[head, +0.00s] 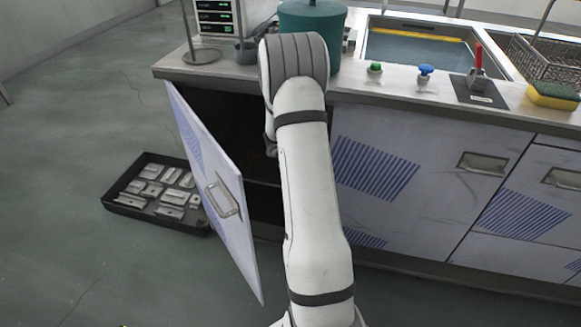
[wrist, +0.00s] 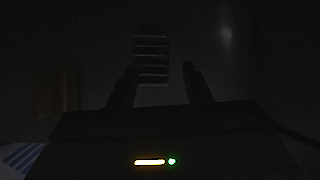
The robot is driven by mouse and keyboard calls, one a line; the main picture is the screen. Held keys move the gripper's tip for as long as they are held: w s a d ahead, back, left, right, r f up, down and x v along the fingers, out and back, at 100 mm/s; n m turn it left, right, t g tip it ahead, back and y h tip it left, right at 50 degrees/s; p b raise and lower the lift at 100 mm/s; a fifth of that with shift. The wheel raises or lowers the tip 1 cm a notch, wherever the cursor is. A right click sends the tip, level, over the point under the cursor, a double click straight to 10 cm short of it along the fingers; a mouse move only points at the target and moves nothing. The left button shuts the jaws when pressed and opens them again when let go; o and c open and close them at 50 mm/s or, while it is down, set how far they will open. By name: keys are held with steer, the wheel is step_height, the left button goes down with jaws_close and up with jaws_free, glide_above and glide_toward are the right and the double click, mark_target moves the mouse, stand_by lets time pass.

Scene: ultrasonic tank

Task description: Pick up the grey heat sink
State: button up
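The wrist view is very dark. A grey finned block that looks like the heat sink (wrist: 151,58) lies just beyond my fingertips, slightly left of the middle between them. My gripper (wrist: 160,72) is open, with its two dark fingers apart and nothing clearly held between them. The near end of the finned block comes close to the left finger; I cannot tell whether they touch. In the head view my arm reaches to the open cabinet, and neither my gripper nor the heat sink shows there.
A dim brownish block (wrist: 57,91) sits left of my fingers. The cabinet door (head: 215,190) stands open left of my arm. A black tray (head: 150,211) of metal parts lies on the floor. The counter above holds a teal pot (head: 318,22) and a sink basin (head: 420,45).

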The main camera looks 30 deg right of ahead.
steer(key=shift+s+f, duration=0.45)
steer(key=shift+f, duration=0.2)
steer(key=shift+s+f, duration=0.4)
steer(key=shift+f, duration=0.25)
steer(key=c, duration=0.5)
steer(key=shift+r+g+p, duration=0.3)
steer(key=shift+r+p, duration=0.5)
steer(key=shift+r, duration=0.1)
jaws_close()
steer(key=shift+w+r+p, duration=0.2)
steer(key=shift+r+p, duration=0.75)
steer(key=shift+r, duration=0.1)
steer(key=shift+s+a+f+b, duration=0.55)
steer(key=shift+a+b, duration=0.2)
steer(key=shift+b, duration=0.3)
steer(key=s+a+r+b, duration=0.1)
steer(key=s+a+b, duration=0.2)
steer(key=s+a, duration=0.7)
steer(key=shift+s+a, duration=0.25)
steer(key=shift+a, duration=0.75)
steer(key=o, duration=1.7)
jaws_free()
steer(key=shift+r, duration=0.1)
